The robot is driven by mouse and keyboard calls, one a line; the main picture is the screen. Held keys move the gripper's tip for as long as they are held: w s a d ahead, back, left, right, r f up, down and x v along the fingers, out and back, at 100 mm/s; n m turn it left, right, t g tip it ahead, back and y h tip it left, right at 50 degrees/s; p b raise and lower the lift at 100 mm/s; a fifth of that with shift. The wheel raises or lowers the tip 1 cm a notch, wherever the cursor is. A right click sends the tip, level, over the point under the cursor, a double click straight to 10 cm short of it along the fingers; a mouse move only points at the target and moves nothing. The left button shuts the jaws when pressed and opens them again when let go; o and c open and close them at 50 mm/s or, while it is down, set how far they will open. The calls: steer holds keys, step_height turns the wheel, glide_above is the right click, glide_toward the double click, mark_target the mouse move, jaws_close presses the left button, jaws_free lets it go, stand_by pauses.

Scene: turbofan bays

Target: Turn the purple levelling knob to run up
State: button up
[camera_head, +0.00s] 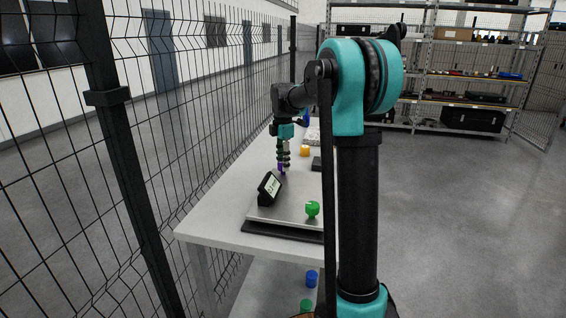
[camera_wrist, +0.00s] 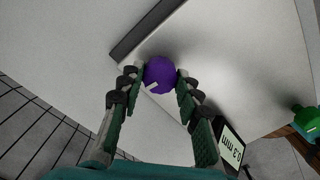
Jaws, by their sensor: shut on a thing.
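The purple levelling knob (camera_wrist: 160,73) is round, with a pale mark on its face. In the wrist view it sits between the two fingertips of my gripper (camera_wrist: 158,80), which is shut on it. In the head view only a sliver of the purple knob (camera_head: 281,168) shows below my gripper (camera_head: 284,163), which points straight down. The knob is on a grey plate (camera_head: 285,216) on the table. A black display (camera_head: 270,188) stands close by on the plate, and it also shows in the wrist view (camera_wrist: 231,145) with what looks like a small mm reading.
A green knob (camera_head: 312,209) is on the plate's near corner. A yellow knob (camera_head: 305,151) and a blue one (camera_head: 306,118) are farther back on the table (camera_head: 215,217). A mesh fence (camera_head: 150,130) runs along the left. Open floor (camera_head: 460,210) lies to the right.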

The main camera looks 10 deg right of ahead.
steer(key=shift+n, duration=0.6)
steer(key=o, duration=1.2)
steer(key=shift+c, duration=0.2)
steer(key=shift+r, duration=0.1)
step_height(320, 180, up, 12)
